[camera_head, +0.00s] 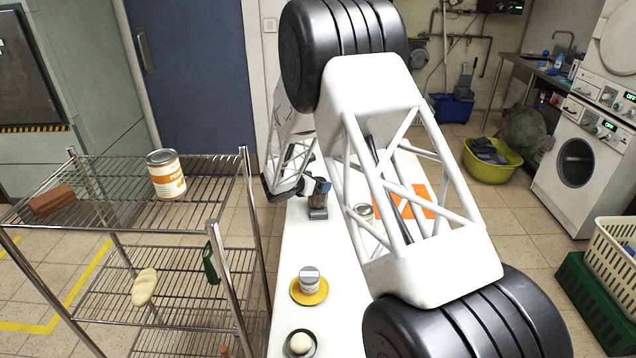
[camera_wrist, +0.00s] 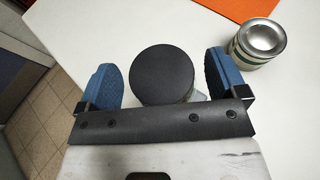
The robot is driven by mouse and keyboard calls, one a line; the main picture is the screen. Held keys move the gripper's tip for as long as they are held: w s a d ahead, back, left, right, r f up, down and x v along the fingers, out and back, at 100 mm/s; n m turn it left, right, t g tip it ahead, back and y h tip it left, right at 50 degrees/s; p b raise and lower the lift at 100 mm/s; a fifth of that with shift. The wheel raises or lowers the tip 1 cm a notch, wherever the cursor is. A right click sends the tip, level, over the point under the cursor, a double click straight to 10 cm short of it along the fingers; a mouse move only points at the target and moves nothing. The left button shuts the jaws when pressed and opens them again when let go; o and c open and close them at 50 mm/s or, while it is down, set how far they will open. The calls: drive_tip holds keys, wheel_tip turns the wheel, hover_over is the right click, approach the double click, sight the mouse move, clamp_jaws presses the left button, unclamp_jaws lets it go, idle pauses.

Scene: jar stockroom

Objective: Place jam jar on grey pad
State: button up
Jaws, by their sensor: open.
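A jar with a flat black lid (camera_wrist: 163,74) stands upright on the white table in the wrist view. No label shows, so I cannot tell whether it is the jam jar. My gripper (camera_wrist: 162,82) is open, its blue fingers on either side of the lid with a gap at each side. In the head view my gripper (camera_head: 317,190) is low over the table, partly behind my arm. A silver-lidded jar (camera_wrist: 261,38) stands to the right; it shows through my arm in the head view (camera_head: 364,211).
A small grey-lidded labelled jar (camera_head: 309,280) sits on a yellow disc (camera_head: 309,297) nearer on the table (camera_head: 275,325). An orange mat (camera_head: 417,189) lies behind my arm. A wire rack (camera_head: 210,170) with a can (camera_head: 166,175) stands left.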

drive_tip(key=v, duration=0.6)
drive_tip(key=shift+s+a, duration=0.15)
drive_tip(key=shift+r, duration=0.1)
idle(0.7)
drive_tip(key=s+d+r+m+g+y, duration=0.2)
drive_tip(key=s+d+r+m+g, duration=0.4)
drive_tip(key=s+d+r+m, duration=1.15)
drive_tip(key=s+d+r+m+y, duration=0.2)
drive_tip(key=s+m, duration=0.1)
drive_tip(key=s, duration=1)
drive_tip(key=s+d+r+m+y, duration=0.2)
drive_tip(key=s+m+y, duration=0.1)
drive_tip(key=s, duration=1)
drive_tip(key=s+d+r+m+y, duration=0.2)
drive_tip(key=s+m, duration=0.1)
drive_tip(key=s, duration=1)
drive_tip(key=shift+d+m+g, duration=0.35)
drive_tip(key=shift+g, duration=0.05)
